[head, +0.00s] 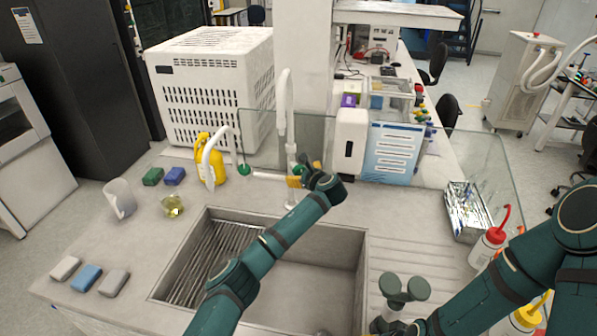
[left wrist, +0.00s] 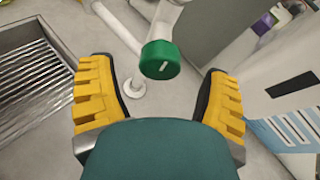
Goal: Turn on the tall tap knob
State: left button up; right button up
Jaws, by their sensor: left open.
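The tall white tap (head: 286,110) rises behind the sink. Its green knob (left wrist: 160,60) has a white mark and shows clearly in the left wrist view. My left gripper (left wrist: 158,85) is open, its yellow fingers on either side of the picture. The knob lies ahead between them, with visible gaps on both sides and no contact. In the head view my left gripper (head: 296,180) reaches over the sink's back edge to the tap, partly hiding the knob. My right arm is at the lower right; its gripper's fingers cannot be made out.
A shorter white tap (head: 217,145) with a green knob (head: 244,170) stands to the left. The sink (head: 320,265) lies below my left arm. A glass panel (head: 258,130) and a white dispenser (head: 350,140) are behind.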

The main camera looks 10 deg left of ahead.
aim_at(301, 172)
pick_arm(q)
jog(key=shift+x, duration=2.1)
jog(key=c, duration=1.2)
